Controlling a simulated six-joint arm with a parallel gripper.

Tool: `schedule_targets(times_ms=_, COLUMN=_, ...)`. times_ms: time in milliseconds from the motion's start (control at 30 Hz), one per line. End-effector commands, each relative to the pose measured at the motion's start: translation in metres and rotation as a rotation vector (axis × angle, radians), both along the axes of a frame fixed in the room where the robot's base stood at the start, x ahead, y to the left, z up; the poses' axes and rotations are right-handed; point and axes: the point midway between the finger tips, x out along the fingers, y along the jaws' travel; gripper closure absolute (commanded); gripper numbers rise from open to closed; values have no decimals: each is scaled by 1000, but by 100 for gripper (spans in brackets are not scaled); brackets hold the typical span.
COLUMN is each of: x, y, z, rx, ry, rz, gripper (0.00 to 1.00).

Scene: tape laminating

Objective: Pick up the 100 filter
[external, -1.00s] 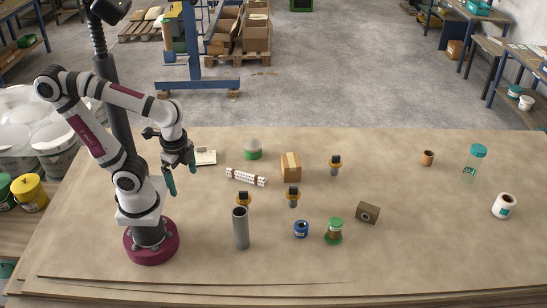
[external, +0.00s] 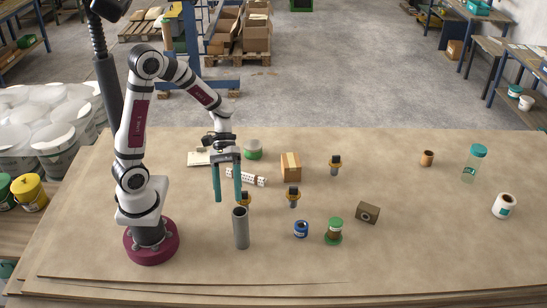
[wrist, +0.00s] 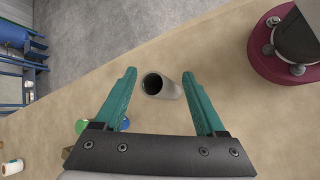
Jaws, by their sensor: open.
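No label reading 100 is legible, so I cannot tell which object is the 100 filter. My gripper (external: 227,199) is open and empty, pointing down above the table, just behind and left of an upright grey tube (external: 241,230). In the wrist view my gripper (wrist: 159,73) has the tube's open top (wrist: 153,84) showing between its fingers, apart from both. A white perforated cylinder (external: 247,177) lies on its side behind the gripper. An orange-and-black fitting (external: 245,197) is partly hidden by the gripper and tube.
A cardboard box (external: 291,167), two more orange-and-black fittings (external: 335,164) (external: 293,196), a blue round part (external: 301,229), a green-capped jar (external: 334,230) and a brown block (external: 368,212) stand nearby. The table's right half is sparser, with a teal-lidded bottle (external: 474,163).

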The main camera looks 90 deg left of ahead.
Motion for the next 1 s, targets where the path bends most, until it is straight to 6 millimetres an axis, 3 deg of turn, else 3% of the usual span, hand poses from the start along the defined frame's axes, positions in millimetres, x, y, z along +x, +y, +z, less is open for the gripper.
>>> schedule_targets(times_ms=33, x=24, y=30, z=-17, rx=-131, ry=62, rz=270, gripper=28)
schedule_targets(times_ms=133, x=59, y=104, z=-52, rx=-385, ry=147, rz=778, gripper=28)
schedule_targets(times_ms=200, x=65, y=151, z=-75, rx=-521, ry=180, rz=1036, gripper=28)
schedule_targets(times_ms=333, x=61, y=198, z=-102, rx=-663, ry=207, rz=1288, gripper=28)
schedule_targets(times_ms=433, x=71, y=201, z=-112, rx=-689, ry=213, rz=1329, gripper=28)
schedule_targets(times_ms=700, x=133, y=169, z=-140, rx=-685, ry=212, rz=1324, gripper=28)
schedule_targets(times_ms=1000, x=174, y=145, z=-156, rx=-683, ry=210, rz=1321, gripper=28)
